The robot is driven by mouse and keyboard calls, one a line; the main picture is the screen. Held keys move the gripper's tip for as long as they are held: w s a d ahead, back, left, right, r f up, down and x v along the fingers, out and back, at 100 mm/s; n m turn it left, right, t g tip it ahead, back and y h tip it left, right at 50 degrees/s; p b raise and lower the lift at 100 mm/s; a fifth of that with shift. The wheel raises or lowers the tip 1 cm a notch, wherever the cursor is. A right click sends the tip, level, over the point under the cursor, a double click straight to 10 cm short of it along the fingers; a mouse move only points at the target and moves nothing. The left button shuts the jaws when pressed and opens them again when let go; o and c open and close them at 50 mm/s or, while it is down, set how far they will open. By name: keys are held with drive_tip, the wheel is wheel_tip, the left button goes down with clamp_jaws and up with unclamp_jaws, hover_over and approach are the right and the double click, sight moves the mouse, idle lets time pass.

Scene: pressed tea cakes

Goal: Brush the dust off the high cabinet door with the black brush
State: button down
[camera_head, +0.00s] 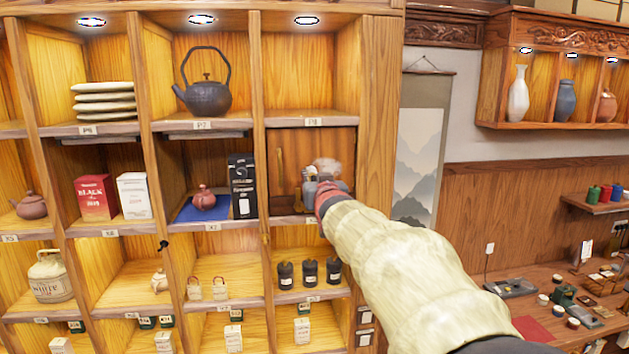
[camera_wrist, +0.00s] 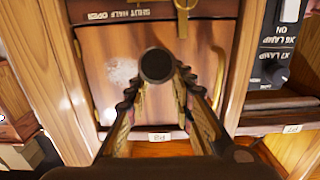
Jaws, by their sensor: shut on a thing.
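The high cabinet door (camera_head: 286,160) is a brown wooden panel closing the compartment under the P8 label. In the wrist view the door (camera_wrist: 205,60) appears upside down, with a pale dust patch (camera_wrist: 122,72) on it. The dust (camera_head: 327,167) also shows as a whitish smudge in the head view. My gripper (camera_head: 326,186) is in front of the door's right part. In the wrist view my gripper (camera_wrist: 158,85) is shut on the black brush (camera_wrist: 157,65), whose dark round end faces the camera. Its bristles are hidden, so contact with the door cannot be told.
A brass fitting (camera_wrist: 183,18) and a "shut half open" marking (camera_wrist: 110,15) are by the door. A black box (camera_head: 243,185) and a small red teapot (camera_head: 204,197) stand in the compartment to the left. Black canisters (camera_head: 309,272) stand below. A kettle (camera_head: 206,95) sits at upper left.

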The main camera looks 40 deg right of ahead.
drive_tip(key=s+d+p, duration=0.5)
drive_tip(key=d+p, duration=0.1)
drive_tip(key=d, duration=0.2)
drive_tip(key=shift+d+p, duration=0.3)
drive_tip(key=shift+p, duration=0.05)
idle(0.8)
drive_tip(key=shift+a, duration=0.1)
